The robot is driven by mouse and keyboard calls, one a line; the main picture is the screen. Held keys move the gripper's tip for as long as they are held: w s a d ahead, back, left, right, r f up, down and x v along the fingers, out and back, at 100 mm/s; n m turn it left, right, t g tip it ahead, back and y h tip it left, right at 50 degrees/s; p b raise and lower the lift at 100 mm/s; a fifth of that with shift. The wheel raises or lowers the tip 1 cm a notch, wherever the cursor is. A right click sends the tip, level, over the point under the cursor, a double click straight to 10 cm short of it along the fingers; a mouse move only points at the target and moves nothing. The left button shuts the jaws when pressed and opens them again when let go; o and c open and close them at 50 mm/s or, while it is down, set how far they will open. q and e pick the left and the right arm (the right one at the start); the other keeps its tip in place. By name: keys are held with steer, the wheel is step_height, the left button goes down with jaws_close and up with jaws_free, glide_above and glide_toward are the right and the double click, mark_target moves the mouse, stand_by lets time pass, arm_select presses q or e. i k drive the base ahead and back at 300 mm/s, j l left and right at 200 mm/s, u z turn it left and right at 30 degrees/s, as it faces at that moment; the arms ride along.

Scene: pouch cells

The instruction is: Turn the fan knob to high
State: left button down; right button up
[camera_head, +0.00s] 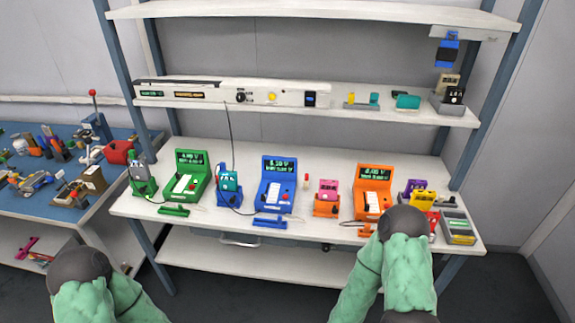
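A long white control panel (205,94) stands on the middle shelf at the back. It has a black round knob (241,97) on a pale plate, a yellow round knob (271,97), a small white dial and a blue switch (310,99). I cannot read the labels, so I cannot tell which knob is the fan's or where its pointer stands. My two arms come in from the bottom, the left at lower left and the right over the bench's front right edge. Both are well below the panel. No gripper fingers show on either arm.
Green (190,177), blue (275,183) and orange (372,190) testers with lit displays stand on the bench (320,160), with small holders between them. A black cable hangs from the panel to the bench. A cluttered blue-topped table (65,196) stands at left.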

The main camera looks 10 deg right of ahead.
mark_target(325, 247)
steer(key=i+j+z, duration=0.15)
steer(key=i+j, duration=0.7)
steer(key=j, duration=0.15)
